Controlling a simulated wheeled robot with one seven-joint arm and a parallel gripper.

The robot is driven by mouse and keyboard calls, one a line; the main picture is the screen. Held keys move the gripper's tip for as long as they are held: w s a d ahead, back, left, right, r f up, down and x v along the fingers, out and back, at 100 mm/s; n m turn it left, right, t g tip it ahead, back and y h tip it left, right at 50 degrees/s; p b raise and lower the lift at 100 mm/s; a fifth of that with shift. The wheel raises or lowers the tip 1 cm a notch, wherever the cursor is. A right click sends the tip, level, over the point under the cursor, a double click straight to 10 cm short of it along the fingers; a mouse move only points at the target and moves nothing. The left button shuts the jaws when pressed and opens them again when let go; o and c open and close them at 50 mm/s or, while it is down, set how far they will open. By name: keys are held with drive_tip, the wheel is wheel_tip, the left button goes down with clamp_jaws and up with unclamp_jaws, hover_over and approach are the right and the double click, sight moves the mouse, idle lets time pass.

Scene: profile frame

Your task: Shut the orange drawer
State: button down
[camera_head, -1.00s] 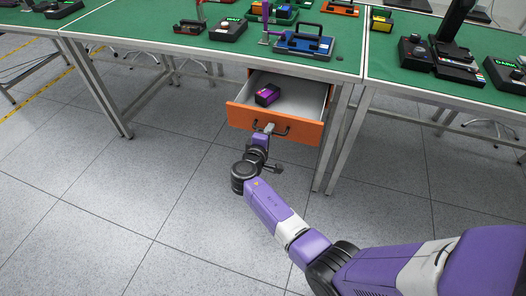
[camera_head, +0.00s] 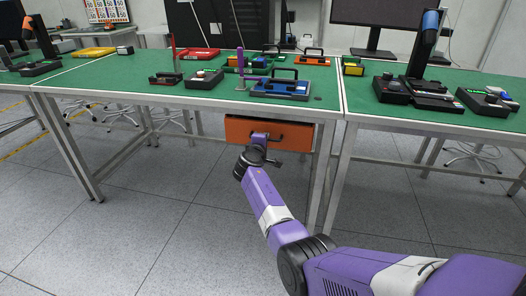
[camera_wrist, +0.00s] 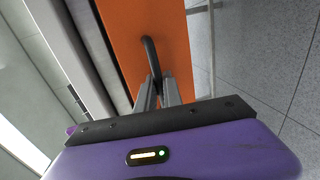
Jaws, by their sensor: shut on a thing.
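The orange drawer (camera_head: 240,129) sits under the green-topped table, its front upright below the table edge. No opening into the drawer shows from the head view, and I cannot tell whether the front is fully flush. Its dark handle (camera_wrist: 149,48) runs along the orange front (camera_wrist: 175,40) in the wrist view. My gripper (camera_wrist: 158,88) is shut on the handle, with both fingers around it. In the head view my gripper (camera_head: 259,138) is at the drawer front, partly hidden by my wrist. The inside of the drawer is hidden.
The green table (camera_head: 150,88) above holds a blue case (camera_head: 283,88), a red tray (camera_head: 198,55) and small devices. A grey table leg (camera_head: 322,170) stands just right of the drawer. The tiled floor (camera_head: 150,220) in front is clear.

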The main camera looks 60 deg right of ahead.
drive_tip(key=c, duration=1.5)
unclamp_jaws()
drive_tip(key=shift+a, duration=0.1)
drive_tip(key=p+v, duration=0.2)
drive_tip(key=v, duration=0.5)
drive_tip(key=shift+a, duration=0.35)
drive_tip(key=shift+s, duration=0.1)
